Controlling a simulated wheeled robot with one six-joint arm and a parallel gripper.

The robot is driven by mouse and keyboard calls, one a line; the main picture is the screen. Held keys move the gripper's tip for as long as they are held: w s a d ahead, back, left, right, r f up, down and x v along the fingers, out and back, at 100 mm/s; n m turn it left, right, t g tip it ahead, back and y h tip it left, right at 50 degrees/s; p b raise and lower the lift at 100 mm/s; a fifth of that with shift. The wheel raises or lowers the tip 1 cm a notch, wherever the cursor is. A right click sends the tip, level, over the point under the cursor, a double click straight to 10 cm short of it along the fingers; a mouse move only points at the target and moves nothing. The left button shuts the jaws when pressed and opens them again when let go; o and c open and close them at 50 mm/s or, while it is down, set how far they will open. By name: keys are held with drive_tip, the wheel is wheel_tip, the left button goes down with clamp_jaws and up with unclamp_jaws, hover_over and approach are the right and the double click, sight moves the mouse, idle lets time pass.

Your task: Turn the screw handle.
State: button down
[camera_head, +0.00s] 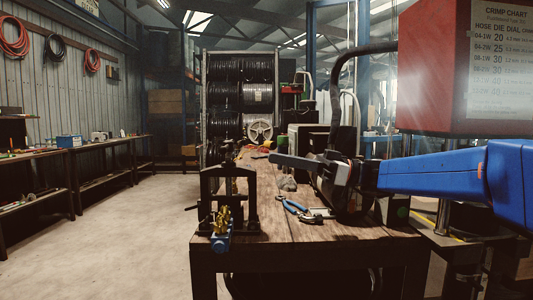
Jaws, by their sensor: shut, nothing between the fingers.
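A black frame-like bench tool (210,190) stands upright at the near left of the wooden bench. A dark upright part rises through the middle of its top bar, but I cannot tell whether this is the screw handle. Brass-coloured pieces and a blue cylinder (221,243) sit at its foot by the bench edge. My gripper (281,160) reaches in from the right above the bench, its grey fingers pointing left. It is shut and empty. In the picture it is to the right of the frame tool's top, with a gap between them.
Blue-handled pliers (291,205) lie on the wooden bench (280,232), with other small tools beside them. A red crimper housing (430,80) with a chart stands at the right. A hose reel rack (225,95) is behind. The floor (130,230) at left is clear.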

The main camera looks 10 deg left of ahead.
sight(228, 156)
drive_tip(key=x, duration=0.9)
drive_tip(key=shift+a, duration=0.35)
drive_tip(key=shift+s+r, duration=0.1)
drive_tip(key=shift+s+a, duration=0.65)
drive_tip(key=shift+a, duration=0.05)
